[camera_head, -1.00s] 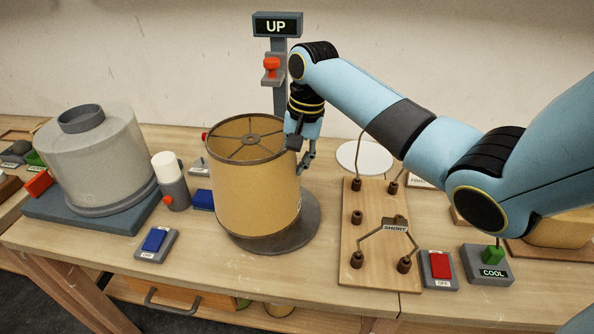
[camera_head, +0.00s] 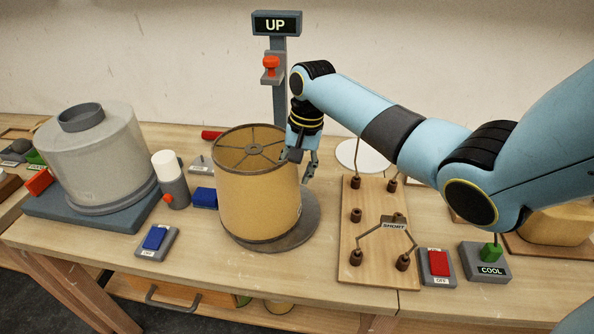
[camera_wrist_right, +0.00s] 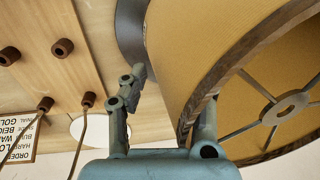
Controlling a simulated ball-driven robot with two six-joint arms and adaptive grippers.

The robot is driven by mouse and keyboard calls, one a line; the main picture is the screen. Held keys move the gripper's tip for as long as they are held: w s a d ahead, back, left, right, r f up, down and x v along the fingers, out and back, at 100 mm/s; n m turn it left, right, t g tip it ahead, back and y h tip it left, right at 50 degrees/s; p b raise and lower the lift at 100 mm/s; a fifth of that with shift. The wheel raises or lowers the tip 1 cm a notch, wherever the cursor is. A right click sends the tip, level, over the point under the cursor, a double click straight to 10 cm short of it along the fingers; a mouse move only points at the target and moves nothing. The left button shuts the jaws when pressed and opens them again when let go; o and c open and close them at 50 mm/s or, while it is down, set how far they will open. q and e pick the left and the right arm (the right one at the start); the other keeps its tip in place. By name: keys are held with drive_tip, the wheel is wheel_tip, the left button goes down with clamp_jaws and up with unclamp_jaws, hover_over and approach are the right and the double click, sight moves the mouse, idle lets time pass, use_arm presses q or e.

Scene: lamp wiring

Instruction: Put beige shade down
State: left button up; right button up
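The beige shade (camera_head: 258,200) stands nearly upright over the left part of a grey round base (camera_head: 308,225); I cannot see whether its lower edge fully rests there. Its spoked top ring faces up, and it fills the right side of the wrist view (camera_wrist_right: 205,50). My right gripper (camera_head: 303,162) is at the shade's upper right rim. In the wrist view (camera_wrist_right: 165,110), its fingers straddle the rim, one on the inner side and one outside with a gap to the shade wall. It looks open. My left gripper is not in view.
The UP sign post (camera_head: 279,75) stands behind the shade. A wooden board with pegs and a SHORT tag (camera_head: 360,260) lies right of it. A blue switch (camera_head: 155,240), a white-topped cylinder (camera_head: 170,180) and a large grey drum (camera_head: 95,155) are left. A red switch (camera_head: 438,265) is front right.

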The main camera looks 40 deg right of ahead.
drive_tip(key=shift+r, duration=0.1)
wheel_tip(320, 180, up, 12)
drive_tip(key=s+d, duration=0.1)
idle(0.4)
drive_tip(key=shift+s, duration=0.15)
idle(0.4)
